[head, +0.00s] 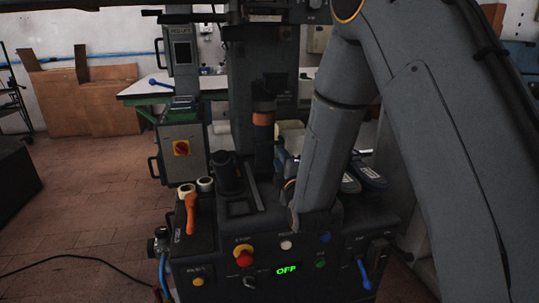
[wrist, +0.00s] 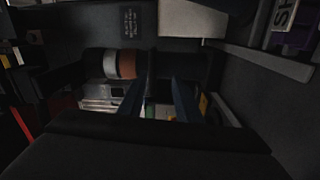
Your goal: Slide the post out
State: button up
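The post is most likely the short black cylinder (head: 228,173) standing upright on the machine's base in the head view, beside a grey rail (head: 251,185). Above and to its right hangs a dark column with an orange band (head: 263,118). In the wrist view a banded cylinder (wrist: 127,64) lies across the picture, grey, orange and black; I cannot tell whether it belongs to the post. My gripper (wrist: 161,80) shows two dark fingers with a gap between them, their tips near the cylinder's lower edge. I see nothing held. In the head view my arm hides the gripper.
The front panel has a red stop button (head: 243,251) and a green OFF display (head: 287,269). Dark shoe-like pieces (head: 368,176) lie right of my arm.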

aim_at(269, 143)
jog(key=shift+n+t+y, duration=0.4)
jog(key=shift+n+t, duration=0.2)
jog(key=shift+n, duration=0.2)
jog(key=x, duration=0.4)
jog(key=a+x, duration=0.1)
jog(key=x, duration=0.3)
jog(key=shift+s+a+r+b, duration=0.1)
jog(key=shift+a+r+b, duration=0.1)
jog(key=shift+r+b, duration=0.1)
jog(key=shift+c, duration=0.4)
grip_shut()
